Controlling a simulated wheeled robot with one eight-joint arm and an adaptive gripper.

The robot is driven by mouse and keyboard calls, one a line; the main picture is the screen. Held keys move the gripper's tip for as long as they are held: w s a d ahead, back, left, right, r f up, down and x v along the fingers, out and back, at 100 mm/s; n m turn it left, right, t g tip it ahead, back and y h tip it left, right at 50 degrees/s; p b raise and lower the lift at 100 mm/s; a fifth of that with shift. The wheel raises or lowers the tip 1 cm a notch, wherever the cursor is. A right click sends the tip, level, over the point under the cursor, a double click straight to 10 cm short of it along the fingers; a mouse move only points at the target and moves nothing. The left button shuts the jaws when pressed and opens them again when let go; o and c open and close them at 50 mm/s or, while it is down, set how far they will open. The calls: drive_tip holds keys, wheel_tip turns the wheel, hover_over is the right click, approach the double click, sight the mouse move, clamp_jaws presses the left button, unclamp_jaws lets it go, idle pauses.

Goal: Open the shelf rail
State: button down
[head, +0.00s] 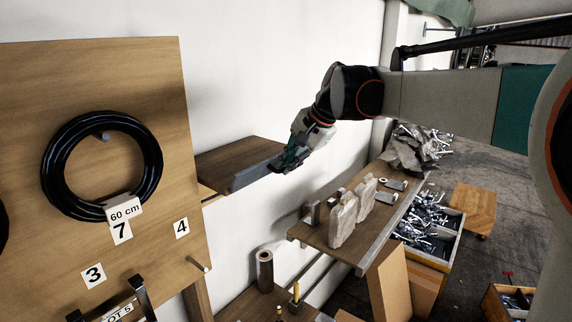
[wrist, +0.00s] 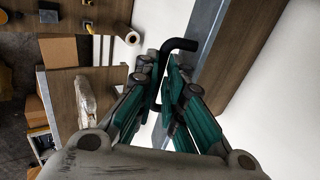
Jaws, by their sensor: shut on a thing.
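The shelf rail (head: 252,174) is a grey strip along the front edge of a brown wall shelf (head: 240,152), left of centre in the head view. In the wrist view the rail (wrist: 208,40) runs diagonally beside the shelf board (wrist: 248,45). A bent black handle (wrist: 181,45) stands at the rail, and its lower part passes between my fingers. My gripper (head: 283,164) is at the rail's right end in the head view. In the wrist view its green fingers (wrist: 163,75) are shut on the black handle. The fingers hide part of the handle.
A lower shelf (head: 315,236) with pale stone-like blocks (head: 343,218) lies below and right of my gripper. A pegboard (head: 150,75) with a black hose coil stands at left. A bin of metal parts (head: 425,228) is at right. White wall lies behind the shelf.

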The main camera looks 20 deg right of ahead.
wheel_tip(320, 180, down, 6)
drive_tip(key=s+d+t+y+b, duration=0.1)
drive_tip(key=t+y+b, duration=0.3)
drive_tip(key=b, duration=0.5)
drive_tip(key=s+t, duration=0.1)
drive_tip(key=t, duration=0.1)
drive_tip(key=shift+f+t+y+b, duration=0.15)
drive_tip(key=shift+t+y+b, duration=0.15)
drive_tip(key=shift+y+b, duration=0.1)
drive_tip(key=c, duration=2.3)
unclamp_jaws()
drive_tip(key=shift+w+d, duration=0.1)
drive_tip(key=o, duration=0.3)
drive_tip(key=shift+w+r, duration=0.1)
drive_tip(key=shift+r, duration=0.15)
drive_tip(key=shift+o, duration=0.2)
drive_tip(key=f+p+v, duration=0.3)
drive_tip(key=v, duration=1.2)
drive_tip(key=shift+s+d, duration=0.35)
drive_tip(key=shift+s, duration=0.25)
drive_tip(key=shift+r, duration=0.1)
drive_tip(key=d+v, duration=0.1)
drive_tip(key=v, duration=0.6)
drive_tip(key=shift+d, duration=0.2)
